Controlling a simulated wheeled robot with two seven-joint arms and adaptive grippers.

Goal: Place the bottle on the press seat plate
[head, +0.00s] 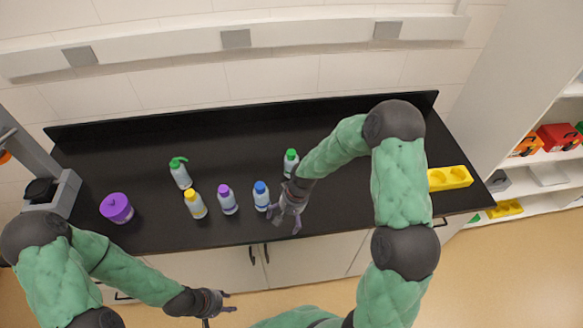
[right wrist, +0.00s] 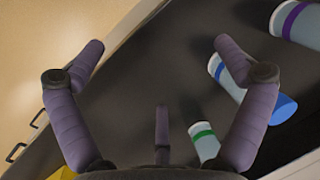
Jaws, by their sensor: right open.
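Several capped bottles stand upright on the black counter: yellow-capped (head: 196,207), purple-capped (head: 229,203), blue-capped (head: 261,199) and green-capped (head: 290,162). The task does not say which one is meant. My right gripper (head: 291,217) is open and empty, just right of the blue-capped bottle and in front of the green-capped one. In the right wrist view, the blue-capped bottle (right wrist: 232,73) and the green-banded bottle (right wrist: 204,142) are partly behind a finger of the gripper (right wrist: 160,50). A grey press-like stand (head: 66,194) is at the far left; its seat plate is unclear. My left gripper (head: 229,301) is open and empty, before the counter.
A green-topped dispenser bottle (head: 181,175) stands behind the yellow-capped one. A purple lidded pot (head: 117,209) stands between the grey stand and the bottles. A yellow block with hollows (head: 450,178) lies at the right end. The counter's back (head: 235,135) is clear.

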